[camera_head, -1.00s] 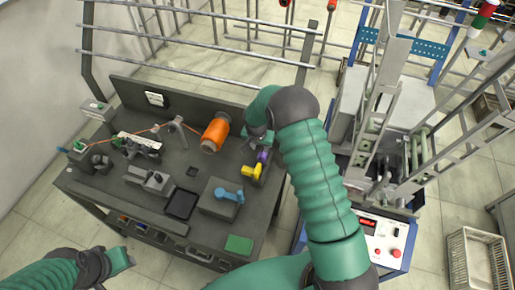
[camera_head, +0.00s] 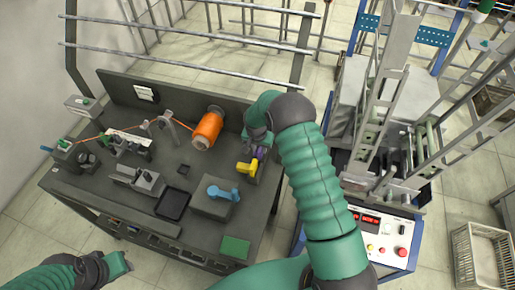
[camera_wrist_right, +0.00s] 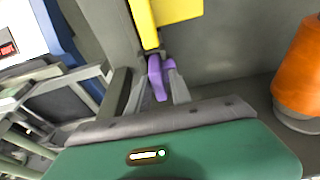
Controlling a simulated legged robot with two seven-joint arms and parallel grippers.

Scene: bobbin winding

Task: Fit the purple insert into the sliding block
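The purple insert (camera_head: 261,153) is small and stands near the right edge of the dark workbench, beside a yellow piece (camera_head: 247,167). In the right wrist view the purple insert (camera_wrist_right: 156,78) shows between the grey fingertips of my right gripper (camera_wrist_right: 158,85), with the yellow piece (camera_wrist_right: 170,12) just beyond. In the head view my right gripper (camera_head: 258,138) is at the insert from behind. Whether its fingers press on it I cannot tell. My left gripper (camera_head: 118,264) is low at the left, off the bench, apparently empty. I cannot tell for sure which part is the sliding block.
An orange thread spool (camera_head: 207,129) stands left of my right gripper. A grey block with a blue handle (camera_head: 222,192), a black tray (camera_head: 172,205) and a green pad (camera_head: 235,247) lie nearer the front. A machine with a control panel (camera_head: 378,228) stands right of the bench.

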